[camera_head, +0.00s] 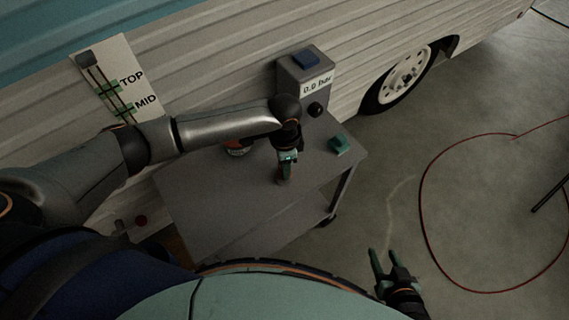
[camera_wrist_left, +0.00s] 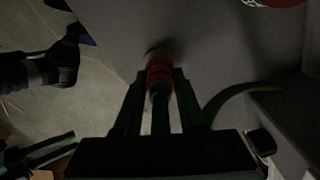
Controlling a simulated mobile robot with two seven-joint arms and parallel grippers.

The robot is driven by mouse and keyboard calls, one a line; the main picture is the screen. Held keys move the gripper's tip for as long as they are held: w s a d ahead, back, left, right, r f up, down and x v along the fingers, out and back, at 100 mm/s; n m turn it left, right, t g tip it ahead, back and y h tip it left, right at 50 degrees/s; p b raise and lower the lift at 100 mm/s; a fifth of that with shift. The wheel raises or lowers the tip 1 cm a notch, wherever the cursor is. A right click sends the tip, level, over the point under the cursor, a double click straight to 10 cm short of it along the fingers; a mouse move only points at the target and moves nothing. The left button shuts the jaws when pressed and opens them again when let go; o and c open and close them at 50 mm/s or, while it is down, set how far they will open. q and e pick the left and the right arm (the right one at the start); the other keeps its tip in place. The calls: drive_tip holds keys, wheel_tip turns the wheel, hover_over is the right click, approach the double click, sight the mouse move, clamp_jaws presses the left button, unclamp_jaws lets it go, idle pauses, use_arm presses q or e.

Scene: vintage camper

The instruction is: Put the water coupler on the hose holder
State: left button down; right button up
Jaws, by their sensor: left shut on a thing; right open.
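My left gripper (camera_head: 286,162) is over the grey cart top, pointing down. It is shut on a small red-orange, ringed part that looks like the water coupler (camera_head: 283,180); the left wrist view shows this part (camera_wrist_left: 159,72) at the fingertips, close above or touching the grey surface. Its lower end is dark and hard to make out. My right gripper (camera_head: 384,264) is open and empty, low over the floor right of the cart. I cannot tell for sure which thing is the hose holder.
The grey cart (camera_head: 205,195) stands against the camper. A gauge box (camera_head: 304,75) reading 0.0 bar stands at its back, a green block (camera_head: 338,144) at its right. A red item (camera_head: 237,151) is partly hidden by my left arm. A red hose (camera_head: 424,205) loops on the floor.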

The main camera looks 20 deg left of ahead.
use_arm(q)
drive_tip(key=shift+f, duration=0.2)
drive_tip(key=shift+f, duration=0.25)
drive_tip(key=shift+c, duration=2.4)
unclamp_jaws()
drive_tip(key=shift+r, duration=0.15)
wheel_tip(320, 180, up, 13)
drive_tip(key=p, duration=0.1)
drive_tip(key=shift+d+f, duration=0.1)
drive_tip(key=shift+f, duration=0.1)
